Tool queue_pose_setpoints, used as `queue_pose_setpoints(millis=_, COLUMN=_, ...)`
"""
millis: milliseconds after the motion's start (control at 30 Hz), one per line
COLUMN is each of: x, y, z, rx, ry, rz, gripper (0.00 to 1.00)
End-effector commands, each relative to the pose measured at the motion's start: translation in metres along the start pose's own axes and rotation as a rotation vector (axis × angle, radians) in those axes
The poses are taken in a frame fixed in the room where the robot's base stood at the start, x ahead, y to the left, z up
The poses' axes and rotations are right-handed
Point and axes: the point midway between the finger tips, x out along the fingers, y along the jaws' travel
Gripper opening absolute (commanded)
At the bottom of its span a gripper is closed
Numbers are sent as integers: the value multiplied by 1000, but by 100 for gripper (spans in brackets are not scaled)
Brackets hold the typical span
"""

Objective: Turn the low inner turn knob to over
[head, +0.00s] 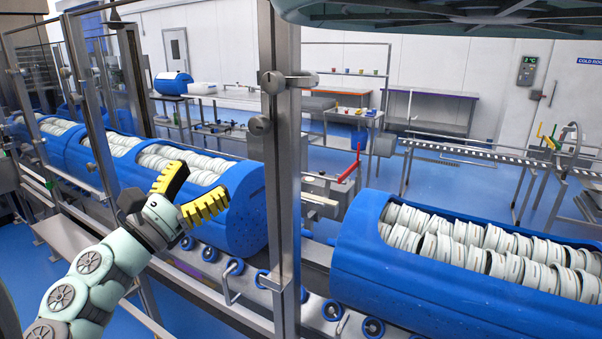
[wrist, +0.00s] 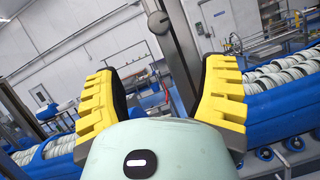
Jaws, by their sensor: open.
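My gripper (head: 203,182) is open and empty, its two yellow fingers apart, left of the tall steel post (head: 282,180) in the head view. In the wrist view my gripper (wrist: 165,85) shows the post between and beyond its fingers. A knob also shows in the wrist view (wrist: 158,22). My gripper touches none of them. I cannot tell which is the low inner knob, or its setting.
Blue tubs filled with white discs stand along a roller line, one at the right (head: 430,285) and several at the left (head: 235,215). A steel-framed guard (head: 90,110) stands at the left.

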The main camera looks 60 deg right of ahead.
Motion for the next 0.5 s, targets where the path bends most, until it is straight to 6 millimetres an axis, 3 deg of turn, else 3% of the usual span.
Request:
queue_pose_setpoints(millis=167, x=21, y=0, z=6, rx=-5, ry=-2, rz=-3, gripper=72)
queue_pose_setpoints(millis=500, x=88, y=1, z=7, rx=-8, ry=-3, rz=-4, gripper=72)
